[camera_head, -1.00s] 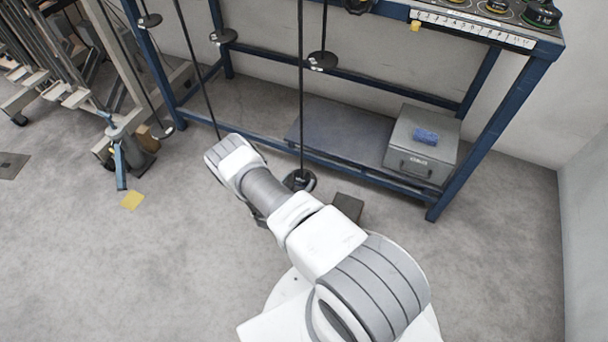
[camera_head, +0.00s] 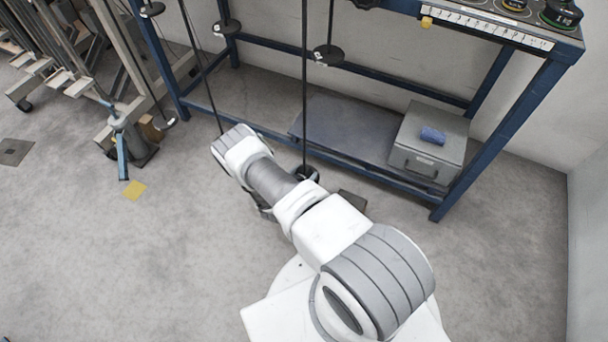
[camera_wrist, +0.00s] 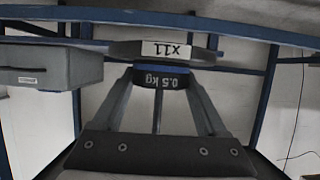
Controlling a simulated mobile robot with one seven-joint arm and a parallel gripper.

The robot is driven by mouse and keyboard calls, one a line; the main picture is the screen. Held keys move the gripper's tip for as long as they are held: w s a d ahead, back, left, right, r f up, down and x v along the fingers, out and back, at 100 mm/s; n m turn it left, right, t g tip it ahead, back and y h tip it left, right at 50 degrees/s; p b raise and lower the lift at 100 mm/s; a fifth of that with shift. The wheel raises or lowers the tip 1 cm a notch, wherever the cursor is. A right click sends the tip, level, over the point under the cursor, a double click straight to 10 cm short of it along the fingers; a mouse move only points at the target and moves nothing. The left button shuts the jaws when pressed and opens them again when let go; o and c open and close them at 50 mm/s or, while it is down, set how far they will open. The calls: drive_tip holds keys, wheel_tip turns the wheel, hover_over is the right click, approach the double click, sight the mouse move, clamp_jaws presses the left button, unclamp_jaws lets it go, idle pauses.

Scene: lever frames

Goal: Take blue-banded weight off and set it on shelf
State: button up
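In the wrist view, which looks upside down, my gripper (camera_wrist: 160,78) has its two fingers on either side of a dark weight marked 0.5 kg (camera_wrist: 161,81). I cannot tell whether the fingers touch it. A holder plate marked x11 (camera_wrist: 165,49) lies against this weight, with a thin rod between the fingers. In the head view my arm hides the gripper; a dark weight (camera_head: 309,174) on a hanging rod shows partly behind the arm. The upper shelf (camera_head: 468,18) carries several dark weights, one with a green band (camera_head: 562,13). The lower shelf (camera_head: 345,130) is partly bare.
A grey box (camera_head: 428,158) with a blue block (camera_head: 433,136) on it stands on the lower shelf's right end. More hanging rods carry discs (camera_head: 328,54) nearby. A blue frame post (camera_head: 490,135) stands at the right. Open floor lies left.

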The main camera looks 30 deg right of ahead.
drive_tip(key=c, duration=1)
drive_tip(key=shift+w+r, duration=0.1)
drive_tip(key=shift+r, duration=0.2)
